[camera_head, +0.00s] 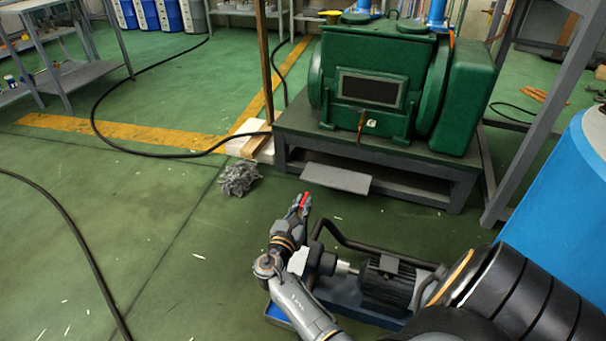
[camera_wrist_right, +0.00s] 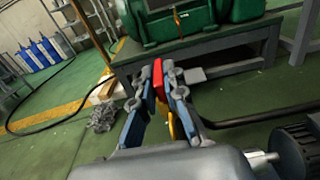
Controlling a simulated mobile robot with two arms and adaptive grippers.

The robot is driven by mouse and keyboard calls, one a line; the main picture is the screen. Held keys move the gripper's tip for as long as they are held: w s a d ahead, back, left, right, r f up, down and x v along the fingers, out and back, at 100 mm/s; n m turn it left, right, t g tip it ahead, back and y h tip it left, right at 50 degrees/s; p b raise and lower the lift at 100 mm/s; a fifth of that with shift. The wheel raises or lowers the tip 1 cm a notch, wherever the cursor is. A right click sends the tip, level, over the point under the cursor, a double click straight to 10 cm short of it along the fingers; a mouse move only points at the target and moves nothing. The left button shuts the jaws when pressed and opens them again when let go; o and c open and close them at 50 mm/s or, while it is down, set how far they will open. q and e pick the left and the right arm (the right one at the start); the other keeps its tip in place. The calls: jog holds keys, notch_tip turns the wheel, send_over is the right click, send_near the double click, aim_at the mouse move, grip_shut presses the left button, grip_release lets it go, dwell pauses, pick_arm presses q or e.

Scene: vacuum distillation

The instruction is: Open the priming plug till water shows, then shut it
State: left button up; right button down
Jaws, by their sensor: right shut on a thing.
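My right gripper (camera_head: 301,206) is shut on a small red part, likely the priming plug's handle (camera_wrist_right: 158,78), above the pump. The red part also shows between the fingertips in the head view (camera_head: 304,199). In the right wrist view the gripper's (camera_wrist_right: 160,85) two fingers stand on either side of it, with a yellowish piece (camera_wrist_right: 171,124) lower between them. The pump (camera_head: 321,262) sits beside its dark ribbed motor (camera_head: 387,284) on a blue base, partly hidden by my arm. I cannot make out any water. My left gripper is not in view.
A large green machine (camera_head: 375,80) stands on a grey bench (camera_head: 418,187) behind. A black pipe (camera_head: 352,243) rises beside the pump. Crumpled grey material (camera_head: 239,178) and black hoses (camera_head: 102,130) lie on the green floor. A blue tank (camera_head: 562,200) stands at right.

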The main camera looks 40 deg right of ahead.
aim_at(300, 209)
jog(key=shift+g, duration=0.3)
jog(key=c, duration=1.4)
grip_release()
jog(key=v, duration=0.7)
jog(key=shift+s+a, duration=0.15)
jog(key=shift+a, duration=0.1)
jog(key=shift+f, duration=0.15)
